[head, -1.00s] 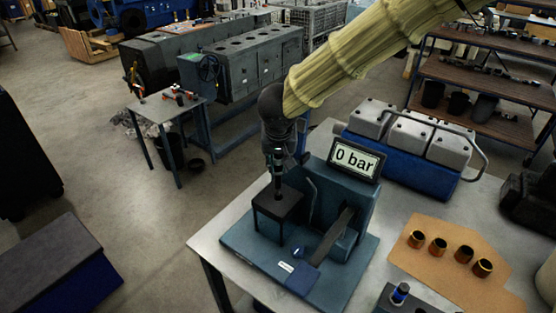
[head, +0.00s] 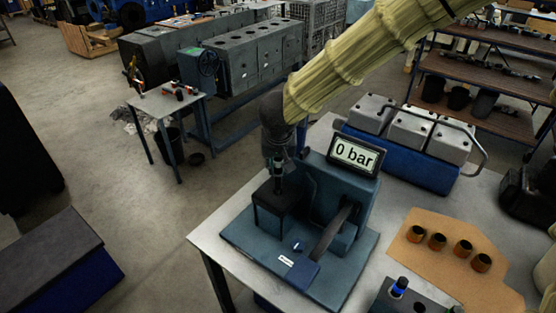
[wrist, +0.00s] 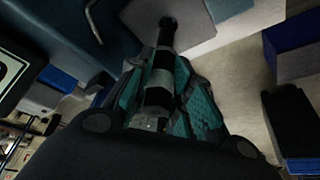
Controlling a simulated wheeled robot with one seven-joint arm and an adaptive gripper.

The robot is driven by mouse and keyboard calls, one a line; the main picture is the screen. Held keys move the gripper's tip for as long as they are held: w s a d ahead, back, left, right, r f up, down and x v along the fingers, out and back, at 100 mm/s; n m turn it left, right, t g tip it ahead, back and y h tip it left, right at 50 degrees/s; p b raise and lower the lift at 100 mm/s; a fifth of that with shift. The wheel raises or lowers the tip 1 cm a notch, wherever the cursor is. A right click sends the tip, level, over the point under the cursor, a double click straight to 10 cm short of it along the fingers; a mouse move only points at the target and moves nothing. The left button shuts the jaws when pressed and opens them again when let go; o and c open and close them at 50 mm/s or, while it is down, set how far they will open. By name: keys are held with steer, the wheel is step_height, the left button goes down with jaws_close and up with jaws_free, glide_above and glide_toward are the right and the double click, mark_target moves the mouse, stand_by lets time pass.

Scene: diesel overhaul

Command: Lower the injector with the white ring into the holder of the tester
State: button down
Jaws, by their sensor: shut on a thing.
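My gripper (head: 278,160) is shut on the injector (head: 278,183) and holds it upright over the tester's dark holder (head: 270,205). In the wrist view, the injector (wrist: 158,75) sits between the green-padded fingers, with a pale band around its body. Its thin tip points at the round hole in the holder's top plate (wrist: 185,38). The tip is at or in the hole; I cannot tell how deep. The tester (head: 345,205) is a blue-grey block with a lever, and its display (head: 356,156) reads 0 bar.
The tester's display post stands close to the right of my gripper.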

mark_target(278, 179)
steer(key=shift+f, duration=0.45)
steer(key=shift+p, duration=0.8)
steer(key=shift+f, duration=0.85)
stand_by(0.3)
steer(key=shift+f, duration=0.9)
steer(key=shift+r+p, duration=0.1)
steer(key=shift+p, duration=0.7)
steer(key=shift+f+b, duration=0.45)
steer(key=shift+f, duration=1)
steer(key=shift+p, duration=0.7)
stand_by(0.3)
